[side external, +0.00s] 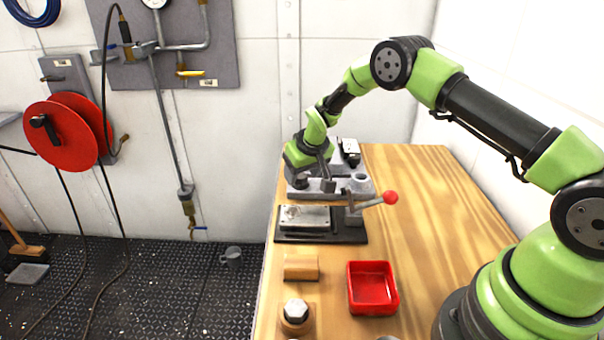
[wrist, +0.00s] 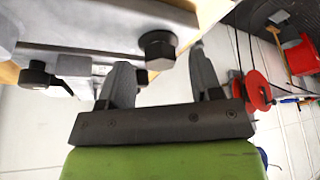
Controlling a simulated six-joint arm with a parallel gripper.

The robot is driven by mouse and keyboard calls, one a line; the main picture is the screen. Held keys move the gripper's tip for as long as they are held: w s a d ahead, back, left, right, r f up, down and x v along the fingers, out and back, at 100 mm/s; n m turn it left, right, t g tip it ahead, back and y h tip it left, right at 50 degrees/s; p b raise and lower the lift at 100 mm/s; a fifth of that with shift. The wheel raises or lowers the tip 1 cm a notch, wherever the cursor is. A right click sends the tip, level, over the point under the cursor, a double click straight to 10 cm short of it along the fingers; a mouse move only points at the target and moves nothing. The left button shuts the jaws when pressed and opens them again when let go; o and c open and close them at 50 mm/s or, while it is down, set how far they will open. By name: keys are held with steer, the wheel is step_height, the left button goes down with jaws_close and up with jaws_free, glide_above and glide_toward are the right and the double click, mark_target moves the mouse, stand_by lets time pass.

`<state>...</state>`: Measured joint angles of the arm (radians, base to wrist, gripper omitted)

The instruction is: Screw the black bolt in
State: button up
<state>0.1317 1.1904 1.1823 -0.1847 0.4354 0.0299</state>
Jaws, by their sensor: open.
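The black bolt (wrist: 157,48) shows its dark hex head in the wrist view, at the edge of a grey metal fixture (wrist: 110,35). The head lies between the fingertips of my gripper (wrist: 160,62), with visible space to the right finger; whether the left finger touches it I cannot tell. My gripper is open. In the side view, my gripper (side external: 314,184) is down at the grey fixture (side external: 355,187) at the back of the wooden table. I cannot pick out the bolt clearly there, and how far it sits in its hole is hidden.
In front of the fixture are a flat metal plate (side external: 305,218) on a dark base and a lever with a red knob (side external: 390,198). Nearer are a wooden block (side external: 301,267), a silver hex head (side external: 296,310) in a round holder and a red tray (side external: 372,310). The table's right side is clear.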

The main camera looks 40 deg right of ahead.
steer(key=shift+w+f, duration=0.15)
steer(key=shift+f, duration=0.3)
steer(key=c, duration=0.9)
steer(key=shift+c, duration=0.2)
